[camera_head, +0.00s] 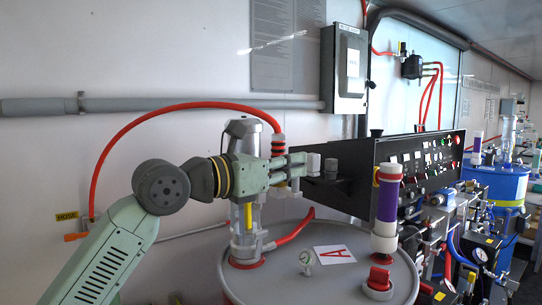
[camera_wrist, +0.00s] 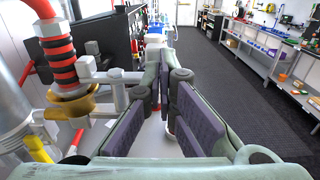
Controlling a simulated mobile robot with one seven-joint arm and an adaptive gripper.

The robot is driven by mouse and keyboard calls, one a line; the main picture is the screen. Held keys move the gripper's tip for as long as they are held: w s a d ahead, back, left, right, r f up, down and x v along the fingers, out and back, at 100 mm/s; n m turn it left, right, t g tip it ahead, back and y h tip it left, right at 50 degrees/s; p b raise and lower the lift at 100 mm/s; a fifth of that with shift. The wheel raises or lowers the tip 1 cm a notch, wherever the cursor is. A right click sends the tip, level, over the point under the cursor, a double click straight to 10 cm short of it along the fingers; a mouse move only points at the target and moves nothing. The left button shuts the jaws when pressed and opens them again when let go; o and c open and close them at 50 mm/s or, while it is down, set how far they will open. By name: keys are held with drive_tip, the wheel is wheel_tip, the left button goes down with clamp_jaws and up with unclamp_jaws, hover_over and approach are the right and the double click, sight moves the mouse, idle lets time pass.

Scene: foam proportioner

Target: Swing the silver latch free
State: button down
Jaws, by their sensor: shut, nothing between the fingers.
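A silver-grey bar with small blocky ends (camera_wrist: 103,76), which looks like the latch, sticks out beside the red-and-black hose fitting (camera_wrist: 58,58) in the wrist view. It reaches right, close to my left finger; I cannot tell whether they touch. My gripper (camera_head: 309,165) is shut and empty, level beside the top of the silver pump (camera_head: 243,131) in the head view. In the wrist view my gripper (camera_wrist: 167,75) has its padded fingers together at the tips. In the head view my gripper and wrist hide much of the fitting and latch area.
A black control panel (camera_head: 415,160) stands behind my fingers. A red hose (camera_head: 180,107) arches over my wrist. Open floor (camera_wrist: 215,85) lies to the right.

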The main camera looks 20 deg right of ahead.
drive_tip(key=shift+w+d, duration=0.2)
drive_tip(key=shift+d, duration=0.4)
drive_tip(key=shift+f+t+b, duration=0.1)
drive_tip(key=shift+t+b, duration=0.2)
drive_tip(key=shift+b, duration=0.05)
